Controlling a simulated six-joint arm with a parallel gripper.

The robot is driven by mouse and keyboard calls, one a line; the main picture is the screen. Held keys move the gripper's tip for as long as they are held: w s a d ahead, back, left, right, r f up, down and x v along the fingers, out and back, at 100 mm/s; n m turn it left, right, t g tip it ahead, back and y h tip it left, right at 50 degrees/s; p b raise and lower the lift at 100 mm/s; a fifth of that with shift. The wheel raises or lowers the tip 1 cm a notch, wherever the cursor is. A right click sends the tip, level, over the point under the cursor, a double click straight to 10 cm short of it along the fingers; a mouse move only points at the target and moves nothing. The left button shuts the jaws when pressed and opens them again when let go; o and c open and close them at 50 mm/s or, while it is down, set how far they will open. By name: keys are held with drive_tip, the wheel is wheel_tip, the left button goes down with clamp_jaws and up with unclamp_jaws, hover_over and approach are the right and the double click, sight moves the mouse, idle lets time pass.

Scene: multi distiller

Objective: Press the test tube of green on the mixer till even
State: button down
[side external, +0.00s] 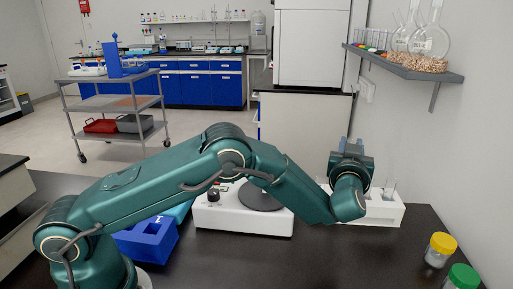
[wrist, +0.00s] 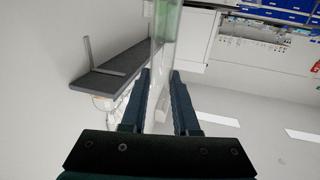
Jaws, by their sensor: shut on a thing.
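My gripper (wrist: 161,74) is shut on a clear glass test tube (wrist: 166,28) with a pale green tint near the top of the wrist view. The tube runs between the two dark blue fingers. In the side view my gripper (side external: 350,146) is above the right end of the table, mostly behind my wrist, and the tube cannot be made out there. A white device with a dark round plate (side external: 262,197), which looks like the mixer, sits on the table left of my wrist. My arm covers part of it.
A white rack (side external: 384,213) with thin tubes stands under and behind my wrist. A blue holder (side external: 148,240) is at the left. Jars with yellow (side external: 443,243) and green (side external: 463,277) lids stand at the right. A wall shelf (side external: 405,66) holds flasks. The front table is clear.

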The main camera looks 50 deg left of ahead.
drive_tip(key=shift+r, duration=0.3)
drive_tip(key=r, duration=1)
drive_tip(key=shift+s+a, duration=0.15)
drive_tip(key=shift+a, duration=0.25)
drive_tip(key=s+a+f+n+g+y, duration=0.1)
drive_tip(key=s+a+n+g+y, duration=0.7)
drive_tip(key=s+a, duration=0.9)
drive_tip(key=s+a+n+g, duration=0.3)
drive_tip(key=s+a+g, duration=0.15)
drive_tip(key=s, duration=0.45)
drive_tip(key=s+a+n+g, duration=0.2)
drive_tip(key=s+a+g, duration=0.25)
drive_tip(key=s, duration=0.35)
wheel_tip(320, 180, down, 8)
drive_tip(key=g, duration=0.1)
drive_tip(key=shift+s+d+f, duration=0.15)
drive_tip(key=shift+s, duration=0.25)
drive_tip(key=shift+f, duration=1.1)
idle(0.9)
